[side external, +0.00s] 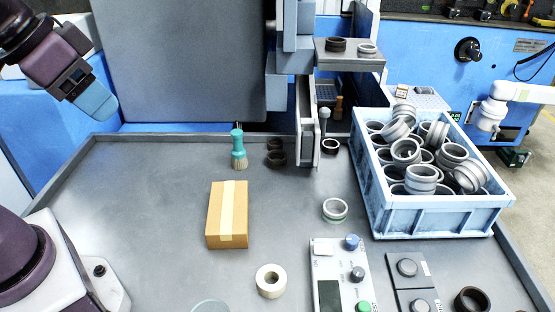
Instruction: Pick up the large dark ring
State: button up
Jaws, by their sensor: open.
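A large dark ring (459,300) lies at the bottom right, partly cut off by the picture's lower edge. Other dark rings are in view: a pair stacked (276,158) near the back of the table, some on the small grey shelf (336,46), and a smaller one with a pale rim (330,145) by the machine. My gripper (92,102) is at the upper left, high and far from all the rings. Its blue fingertips overlap in this view, so the gap between them is hidden. Nothing shows between them.
A blue crate (420,223) full of metal rings stands at the right. A cardboard box (228,215), teal brush (238,148), tape roll (270,281), light metal ring (335,210) and control panels (341,270) occupy the grey table. Its left part is clear.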

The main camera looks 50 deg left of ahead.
jog(key=shift+o, duration=1.2)
